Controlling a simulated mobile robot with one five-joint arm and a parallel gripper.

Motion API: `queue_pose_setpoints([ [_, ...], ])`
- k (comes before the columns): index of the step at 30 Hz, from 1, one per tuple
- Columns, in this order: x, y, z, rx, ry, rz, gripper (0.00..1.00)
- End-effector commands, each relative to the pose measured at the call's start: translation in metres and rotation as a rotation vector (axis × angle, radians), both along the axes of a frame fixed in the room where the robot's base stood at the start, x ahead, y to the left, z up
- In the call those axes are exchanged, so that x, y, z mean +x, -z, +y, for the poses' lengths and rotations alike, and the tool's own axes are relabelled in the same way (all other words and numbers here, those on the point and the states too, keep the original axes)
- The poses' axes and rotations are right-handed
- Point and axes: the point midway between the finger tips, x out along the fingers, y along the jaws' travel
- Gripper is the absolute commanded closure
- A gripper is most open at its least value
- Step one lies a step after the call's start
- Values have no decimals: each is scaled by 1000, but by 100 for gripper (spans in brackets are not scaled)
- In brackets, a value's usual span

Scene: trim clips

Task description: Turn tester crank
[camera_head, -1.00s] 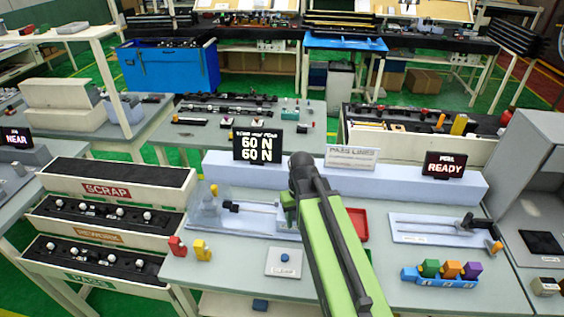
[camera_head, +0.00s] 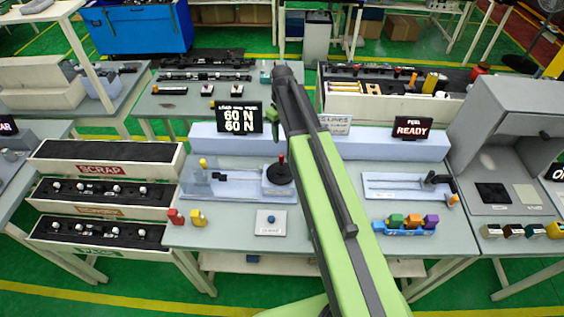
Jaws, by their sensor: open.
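A black round disc with an upright red knob (camera_head: 281,170), which looks like a crank, sits on the right end of the pale left tester (camera_head: 230,190). A dark clamp and thin rod lie along that tester, with a yellow piece at its left end. The right tester (camera_head: 395,187) has a dark block and an orange end piece (camera_head: 453,200). My gripper (camera_head: 271,126) shows only as a small green and dark shape beside my arm, in front of the load display. It appears above the red knob in the picture, apart from it. It is open; its fingertips are hard to make out.
The load display (camera_head: 239,117) reads 60 N twice; another sign (camera_head: 412,127) reads READY. Red and yellow pieces (camera_head: 198,217), a blue button plate (camera_head: 271,222) and a blue rack of coloured blocks (camera_head: 404,226) stand along the front. Scrap bins (camera_head: 105,170) stand left.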

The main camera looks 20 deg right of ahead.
Motion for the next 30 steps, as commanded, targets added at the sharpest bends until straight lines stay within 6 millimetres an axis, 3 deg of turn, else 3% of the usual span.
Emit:
queue_pose_setpoints([
  [1, 0, 21, 0, 0, 0, 0, 57],
  [3, 0, 36, 0, 0, 0, 0, 57],
  [18, 0, 136, 0, 0, 1, 0, 57],
  [22, 0, 146, 0, 0, 1, 0, 57],
  [30, 0, 144, 0, 0, 1, 0, 57],
])
